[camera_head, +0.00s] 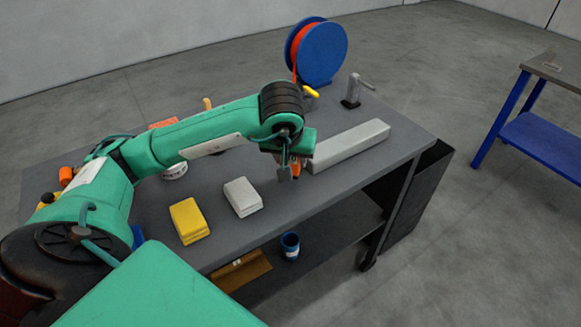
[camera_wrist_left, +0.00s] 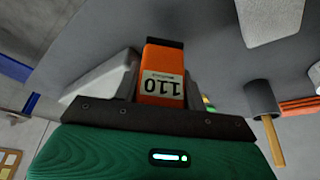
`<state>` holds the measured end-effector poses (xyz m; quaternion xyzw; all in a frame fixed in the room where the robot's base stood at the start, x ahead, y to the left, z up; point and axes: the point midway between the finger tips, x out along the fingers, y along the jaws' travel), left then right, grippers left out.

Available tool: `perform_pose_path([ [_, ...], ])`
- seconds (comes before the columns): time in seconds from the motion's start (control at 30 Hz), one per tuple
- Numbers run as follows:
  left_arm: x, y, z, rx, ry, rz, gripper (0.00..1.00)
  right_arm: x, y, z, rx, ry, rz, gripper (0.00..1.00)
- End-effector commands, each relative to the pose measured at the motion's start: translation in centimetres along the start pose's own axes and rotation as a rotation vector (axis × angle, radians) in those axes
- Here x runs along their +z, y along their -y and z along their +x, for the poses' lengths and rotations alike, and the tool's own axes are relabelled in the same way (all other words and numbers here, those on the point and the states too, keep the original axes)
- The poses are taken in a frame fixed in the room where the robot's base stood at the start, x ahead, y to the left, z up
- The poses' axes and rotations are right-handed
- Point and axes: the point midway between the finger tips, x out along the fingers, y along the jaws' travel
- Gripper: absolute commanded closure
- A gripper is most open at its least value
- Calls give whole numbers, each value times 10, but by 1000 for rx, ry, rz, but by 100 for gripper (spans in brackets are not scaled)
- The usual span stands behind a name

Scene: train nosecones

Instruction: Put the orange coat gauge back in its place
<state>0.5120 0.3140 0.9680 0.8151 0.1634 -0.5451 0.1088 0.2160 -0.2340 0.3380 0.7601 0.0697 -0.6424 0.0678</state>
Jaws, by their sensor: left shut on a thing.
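My left gripper (camera_head: 288,173) is shut on the orange coat gauge (camera_head: 297,168) and holds it over the grey workbench (camera_head: 255,225), near the left end of a long pale block. In the left wrist view the orange gauge (camera_wrist_left: 162,70) sits between the two fingers of my left gripper (camera_wrist_left: 162,85). It has a dark end and a white label reading 110, seen upside down. In the head view the gripper covers part of the gauge. I cannot tell which spot on the bench is its place. My right gripper is not in view.
A long pale block (camera_head: 350,145), a grey pad (camera_head: 242,197) and a yellow pad (camera_head: 189,221) lie on the bench. A blue reel (camera_head: 322,54) and a grey upright tool (camera_head: 352,92) stand at the back. A blue cup (camera_head: 290,246) is on the lower shelf.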

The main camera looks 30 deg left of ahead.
Motion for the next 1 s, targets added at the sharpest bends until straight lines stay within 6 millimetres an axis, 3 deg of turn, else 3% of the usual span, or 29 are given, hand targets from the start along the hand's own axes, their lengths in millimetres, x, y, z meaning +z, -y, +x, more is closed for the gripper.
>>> perform_pose_path([
  [0.3,14,0,32,-1,3,0,85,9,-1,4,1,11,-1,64],
  [0.8,14,0,34,0,0,0,85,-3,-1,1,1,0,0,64],
  [0.83,14,0,34,0,1,0,54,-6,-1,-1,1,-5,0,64],
  [0.93,14,0,34,0,1,0,37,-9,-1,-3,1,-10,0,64],
  [1.0,14,0,34,0,1,0,37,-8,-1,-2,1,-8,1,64],
])
